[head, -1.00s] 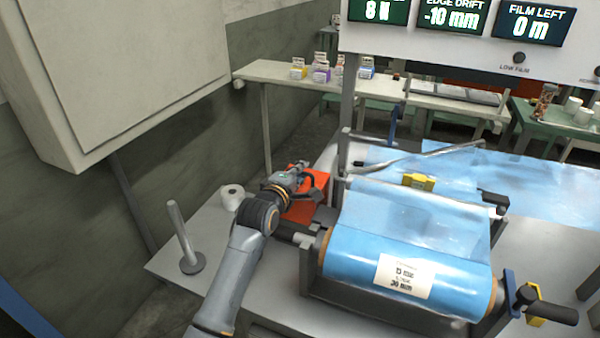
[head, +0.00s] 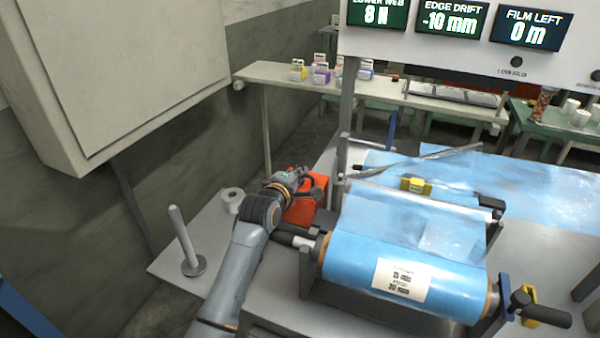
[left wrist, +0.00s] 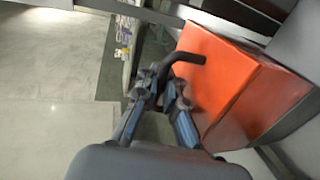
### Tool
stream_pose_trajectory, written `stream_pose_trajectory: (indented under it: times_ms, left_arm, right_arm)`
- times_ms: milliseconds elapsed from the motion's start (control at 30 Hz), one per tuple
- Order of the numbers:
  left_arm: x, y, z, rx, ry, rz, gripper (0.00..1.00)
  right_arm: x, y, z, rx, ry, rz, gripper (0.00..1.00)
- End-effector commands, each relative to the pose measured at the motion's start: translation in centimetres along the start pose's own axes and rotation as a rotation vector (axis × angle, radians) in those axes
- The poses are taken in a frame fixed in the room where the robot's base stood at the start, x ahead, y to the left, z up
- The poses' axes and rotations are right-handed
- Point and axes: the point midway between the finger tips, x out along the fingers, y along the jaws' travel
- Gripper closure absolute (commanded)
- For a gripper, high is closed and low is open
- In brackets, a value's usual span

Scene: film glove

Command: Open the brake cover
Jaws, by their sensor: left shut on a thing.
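The brake cover appears to be the orange box (head: 304,211) on the bench, left of the blue film roll. In the left wrist view the orange box (left wrist: 232,75) fills the right side, with a curved black handle (left wrist: 188,58) on its near side. My left gripper (left wrist: 168,88) is shut on the black handle. In the head view my left gripper (head: 308,181) is at the upper part of the box, and the wrist partly hides the box. The closed fingertips are hard to make out there. My right gripper is not in view.
The blue film roll (head: 345,262) sits in its cradle right of the box. A white tape roll (head: 232,196) and an upright metal post (head: 183,238) stand left of my arm. A large wall cabinet (head: 120,70) hangs at upper left. A yellow block (head: 416,185) lies over the film.

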Motion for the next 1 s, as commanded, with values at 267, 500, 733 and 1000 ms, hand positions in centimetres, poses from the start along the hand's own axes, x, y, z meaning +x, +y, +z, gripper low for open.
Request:
stream_pose_trajectory:
  times_ms: [267,500,733,1000]
  left_arm:
    - [1.1,2.4,0.1,-0.001,-0.004,-0.106,1.00]
    - [3.3,3.5,0.1,0.001,-0.008,-0.271,1.00]
    - [5.4,3.6,0.0,0.004,-0.010,-0.409,1.00]
    - [6.9,3.7,0.0,0.004,-0.009,-0.432,1.00]
  right_arm:
    - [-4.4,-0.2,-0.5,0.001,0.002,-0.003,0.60]
    - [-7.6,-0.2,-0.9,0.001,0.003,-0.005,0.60]
    - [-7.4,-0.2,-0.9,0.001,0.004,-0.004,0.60]
    - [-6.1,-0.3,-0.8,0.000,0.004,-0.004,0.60]
